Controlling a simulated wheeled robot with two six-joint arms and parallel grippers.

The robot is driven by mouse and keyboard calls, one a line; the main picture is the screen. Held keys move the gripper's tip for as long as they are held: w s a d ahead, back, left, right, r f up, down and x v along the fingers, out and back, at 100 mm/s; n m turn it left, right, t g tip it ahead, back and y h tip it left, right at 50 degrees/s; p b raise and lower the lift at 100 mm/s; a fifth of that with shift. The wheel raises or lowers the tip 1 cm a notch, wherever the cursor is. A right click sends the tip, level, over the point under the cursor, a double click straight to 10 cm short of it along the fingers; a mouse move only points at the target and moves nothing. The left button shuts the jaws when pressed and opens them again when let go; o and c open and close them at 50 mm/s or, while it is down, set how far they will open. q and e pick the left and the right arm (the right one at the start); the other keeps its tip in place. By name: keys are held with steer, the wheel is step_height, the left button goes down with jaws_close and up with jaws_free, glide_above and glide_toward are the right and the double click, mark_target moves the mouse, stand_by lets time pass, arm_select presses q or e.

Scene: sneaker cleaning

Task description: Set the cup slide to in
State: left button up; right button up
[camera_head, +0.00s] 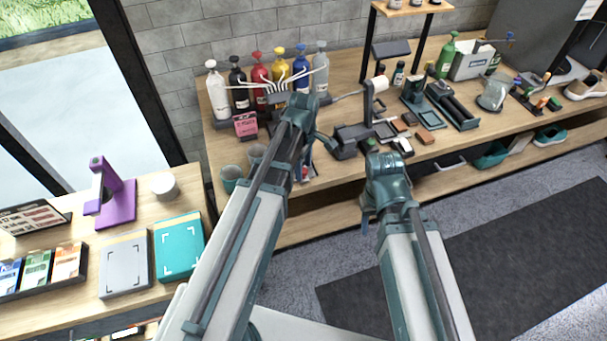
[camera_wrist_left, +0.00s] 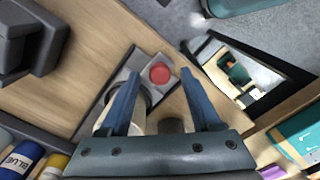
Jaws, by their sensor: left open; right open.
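In the left wrist view, a grey plate (camera_wrist_left: 132,63) with a round red button (camera_wrist_left: 160,74) lies at the wooden edge; I cannot tell for certain which part is the cup slide. A pale cup (camera_wrist_left: 107,118) is partly hidden behind one finger. My left gripper (camera_wrist_left: 163,78) is open, its blue fingers spread over the plate with nothing visibly gripped. In the head view my left gripper (camera_head: 306,160) is at the bench's front edge, beneath the bottle nozzles, partly covered by my arm. My right gripper (camera_head: 368,218) hangs empty in front of the bench.
Several pump bottles (camera_head: 258,72) stand behind the left gripper. A stand with a white roll (camera_head: 377,84) is to the right. The dark floor mat (camera_head: 480,260) is clear.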

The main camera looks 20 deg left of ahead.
arm_select(q)
steer(key=shift+f, duration=0.3)
jaws_close()
stand_by(1.3)
